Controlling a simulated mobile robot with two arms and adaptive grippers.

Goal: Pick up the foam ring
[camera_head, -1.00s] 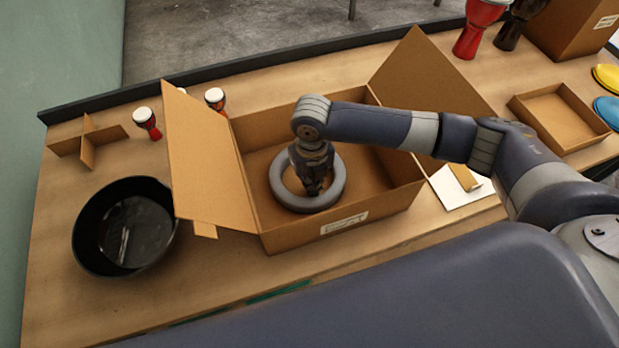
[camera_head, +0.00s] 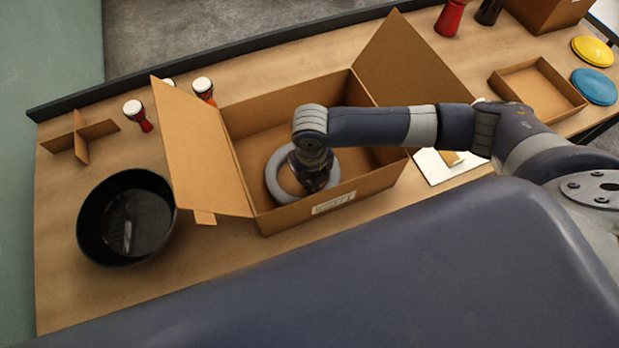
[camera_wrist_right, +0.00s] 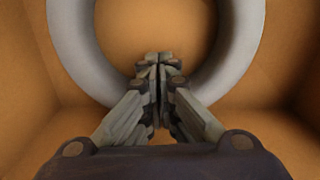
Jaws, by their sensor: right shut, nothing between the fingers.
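The grey foam ring (camera_head: 274,184) lies flat in the open cardboard box (camera_head: 240,120), near its front wall. It also shows in the right wrist view (camera_wrist_right: 72,45) as a large arc across the top. My right gripper (camera_head: 318,188) reaches down into the box over the ring's right side and hides part of it. In the right wrist view my right gripper (camera_wrist_right: 158,62) is shut with its fingertips together and nothing between them. The fingertips appear at the ring's open centre, near its near edge; I cannot tell whether they touch it. My left gripper is out of view.
The box's flaps stand open on its left (camera_head: 200,155) and at the back right. A shallow tray (camera_head: 540,88) and yellow (camera_head: 592,50) and blue discs (camera_head: 593,86) are at right.

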